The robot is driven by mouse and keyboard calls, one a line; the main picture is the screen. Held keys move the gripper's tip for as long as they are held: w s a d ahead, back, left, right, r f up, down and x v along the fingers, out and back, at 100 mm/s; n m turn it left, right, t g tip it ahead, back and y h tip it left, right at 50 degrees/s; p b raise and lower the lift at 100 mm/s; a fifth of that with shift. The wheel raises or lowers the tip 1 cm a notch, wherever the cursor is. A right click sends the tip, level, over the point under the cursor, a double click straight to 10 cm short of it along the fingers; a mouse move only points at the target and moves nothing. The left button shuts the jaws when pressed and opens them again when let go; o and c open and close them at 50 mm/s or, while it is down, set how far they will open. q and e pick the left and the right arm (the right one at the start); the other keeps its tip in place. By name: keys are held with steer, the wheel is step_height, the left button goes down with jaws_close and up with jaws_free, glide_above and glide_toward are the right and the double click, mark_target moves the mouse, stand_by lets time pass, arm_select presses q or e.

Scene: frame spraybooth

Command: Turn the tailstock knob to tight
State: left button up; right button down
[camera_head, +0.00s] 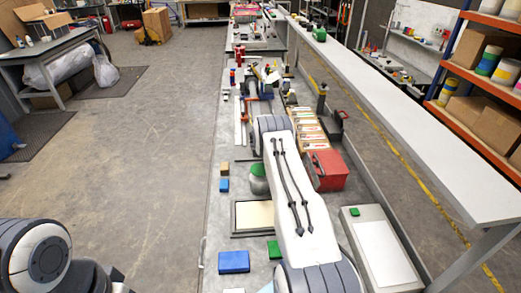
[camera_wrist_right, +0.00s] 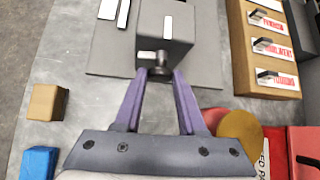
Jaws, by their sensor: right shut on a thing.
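The tailstock (camera_wrist_right: 178,22) is a grey block with white labels on a grey plate, at the top of the right wrist view. Its small dark round knob (camera_wrist_right: 160,74) sticks out of the near face, below a small white label. My right gripper (camera_wrist_right: 160,80) has its two purple fingers on either side of the knob and is shut on it. The knob's marking cannot be read. In the head view my white right arm hides the gripper and the knob. My left gripper is out of view; only part of my left arm shows at the lower left.
Wooden labelled drawers (camera_wrist_right: 262,45) stand right of the tailstock. A wooden block (camera_head: 225,168) and a blue block (camera_head: 224,185) lie on the left.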

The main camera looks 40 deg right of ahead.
steer(key=shift+s+d+m+t+y, duration=0.15)
steer(key=shift+m+t+y, duration=0.35)
steer(key=shift+y, duration=0.25)
steer(key=shift+s+d+m+t+y, duration=0.15)
steer(key=shift+m+t+y, duration=0.35)
steer(key=shift+y, duration=0.25)
steer(key=shift+w, duration=0.1)
steer(key=c, duration=0.5)
jaws_free()
steer(key=shift+b+v, duration=2.65)
steer(key=shift+v, duration=2.6)
